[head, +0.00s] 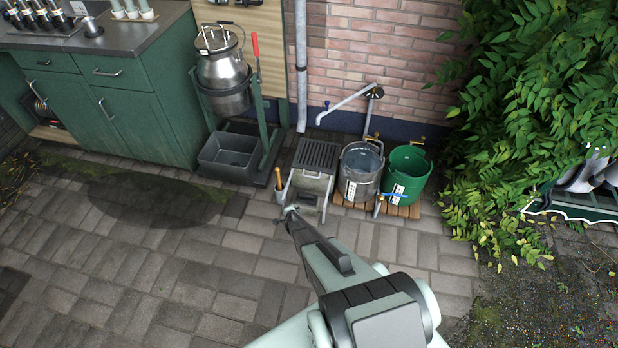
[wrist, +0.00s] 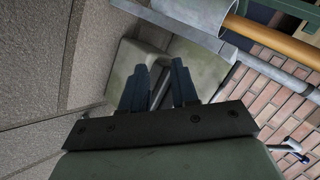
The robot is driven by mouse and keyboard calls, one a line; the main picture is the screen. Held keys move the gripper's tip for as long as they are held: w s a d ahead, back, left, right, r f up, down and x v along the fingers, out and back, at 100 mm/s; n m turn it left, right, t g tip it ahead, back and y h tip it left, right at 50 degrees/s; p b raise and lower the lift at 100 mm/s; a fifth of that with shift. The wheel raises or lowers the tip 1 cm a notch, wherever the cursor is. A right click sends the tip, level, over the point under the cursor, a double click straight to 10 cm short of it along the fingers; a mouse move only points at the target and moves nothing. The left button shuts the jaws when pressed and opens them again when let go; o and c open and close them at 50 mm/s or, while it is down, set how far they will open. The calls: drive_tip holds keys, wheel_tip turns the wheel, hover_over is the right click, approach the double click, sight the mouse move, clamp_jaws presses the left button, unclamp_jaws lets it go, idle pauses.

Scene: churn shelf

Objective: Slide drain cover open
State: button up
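A dark slatted grate, which looks like the drain cover (head: 317,155), lies on top of a pale grey box-like stand (head: 306,186) by the brick wall. A small light handle (head: 312,174) shows at the stand's upper front. My gripper (head: 290,211) is low at the stand's front left, below the grate. In the wrist view my gripper's two dark fingers (wrist: 160,86) are apart, with a narrow gap. A grey surface shows between and behind them; I cannot tell whether they touch it. The grate is not clearly seen in the wrist view.
A grey pot (head: 280,194) with a wooden-handled tool (head: 277,178) stands close left of the stand. A metal bucket (head: 361,172) and green bucket (head: 408,174) stand on a wooden pallet (head: 404,211) to the right. A dark tub (head: 231,156) sits left. The paving (head: 200,265) in front is clear.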

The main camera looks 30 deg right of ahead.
drive_tip(key=d+r+m+t+h, duration=0.2)
drive_tip(key=d+r+m+h, duration=0.4)
drive_tip(key=d+r+m, duration=0.15)
drive_tip(key=shift+m, duration=0.45)
drive_tip(key=x, duration=1.3)
drive_tip(key=shift+w+r, duration=0.2)
drive_tip(key=shift+w, duration=0.25)
drive_tip(key=shift+a, duration=0.1)
clamp_jaws()
